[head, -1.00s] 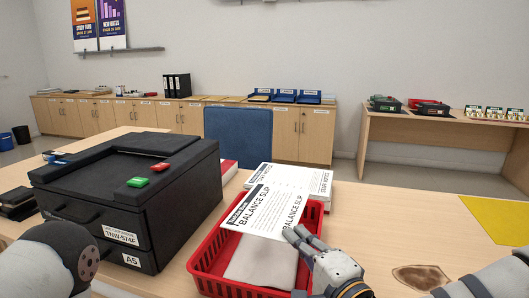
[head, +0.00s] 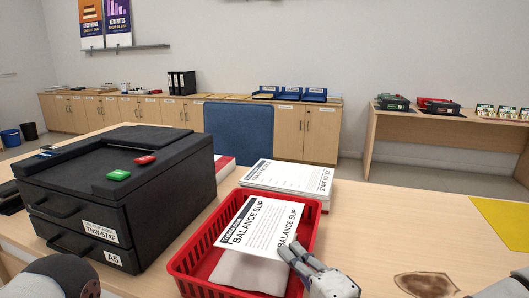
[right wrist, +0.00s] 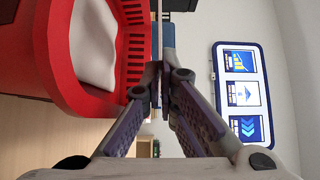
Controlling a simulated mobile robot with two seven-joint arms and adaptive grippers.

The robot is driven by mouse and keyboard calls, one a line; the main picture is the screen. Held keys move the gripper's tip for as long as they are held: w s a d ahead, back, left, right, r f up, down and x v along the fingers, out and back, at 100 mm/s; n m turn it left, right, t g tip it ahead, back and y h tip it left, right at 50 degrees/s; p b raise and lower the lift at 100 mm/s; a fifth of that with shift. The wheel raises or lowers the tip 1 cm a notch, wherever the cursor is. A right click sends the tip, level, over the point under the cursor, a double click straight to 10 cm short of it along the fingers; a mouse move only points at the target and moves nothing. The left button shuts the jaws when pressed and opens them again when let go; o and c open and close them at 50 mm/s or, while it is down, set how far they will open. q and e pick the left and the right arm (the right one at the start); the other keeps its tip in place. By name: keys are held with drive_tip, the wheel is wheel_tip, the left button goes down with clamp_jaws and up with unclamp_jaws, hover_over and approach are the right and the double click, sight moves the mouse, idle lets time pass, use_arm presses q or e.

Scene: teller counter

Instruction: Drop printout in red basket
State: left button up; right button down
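The printout (head: 262,226), a white sheet headed "BALANCE SLIP", lies tilted over the red basket (head: 184,268), within its outline in the head view. My right gripper (head: 297,256) is at the sheet's near right corner, above the basket's right side. In the right wrist view the gripper's fingers (right wrist: 162,75) are closed together on the thin sheet, seen nearly edge-on. The basket (right wrist: 45,70) shows at the left there, with a pale grey-white piece (right wrist: 93,45) inside. I cannot tell whether the sheet touches the basket. My left gripper is not in view.
A black printer (head: 120,185) with green and red buttons stands left of the basket. A stack of "STAFF NOTICE" papers (head: 290,178) lies behind it. A yellow mat (head: 505,222) is at the right. The desk (head: 400,225) is mostly clear between basket and mat.

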drive_tip(key=shift+r, duration=0.25)
drive_tip(key=c, duration=1.7)
unclamp_jaws()
drive_tip(key=shift+s+f, duration=0.1)
drive_tip(key=v, duration=1.2)
